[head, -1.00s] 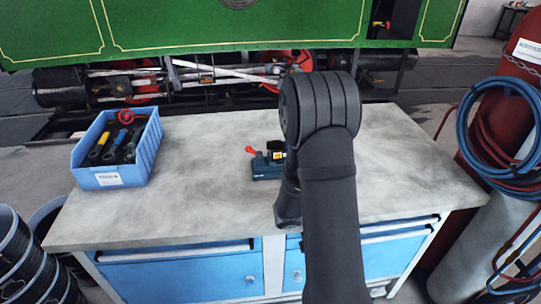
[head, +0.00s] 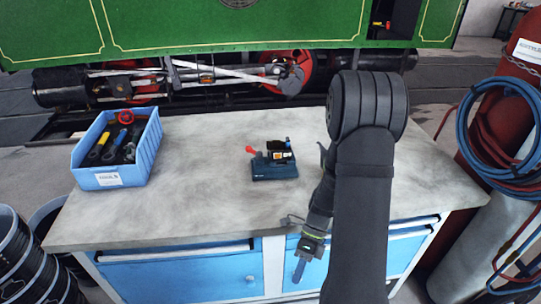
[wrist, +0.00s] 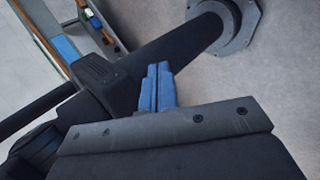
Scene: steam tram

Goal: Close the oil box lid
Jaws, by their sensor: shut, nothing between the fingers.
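The oil box (head: 275,170) is a small dark blue unit on the middle of the workbench, with a red knob (head: 250,150) at its left. A black part, perhaps the lid, shows at its top above a yellow label; I cannot tell how far open it is. My gripper (head: 298,270) hangs at the bench's front edge, below and right of the oil box and well apart from it, pointing down. Its blue fingers (wrist: 160,86) are together and empty in the wrist view.
A blue bin (head: 105,178) of tools stands at the bench's left. The grey bench top (head: 200,200) is otherwise clear around the oil box. A green tram (head: 180,25) stands behind. A red cylinder with hoses (head: 510,110) is at the right, black coils (head: 30,260) at the left.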

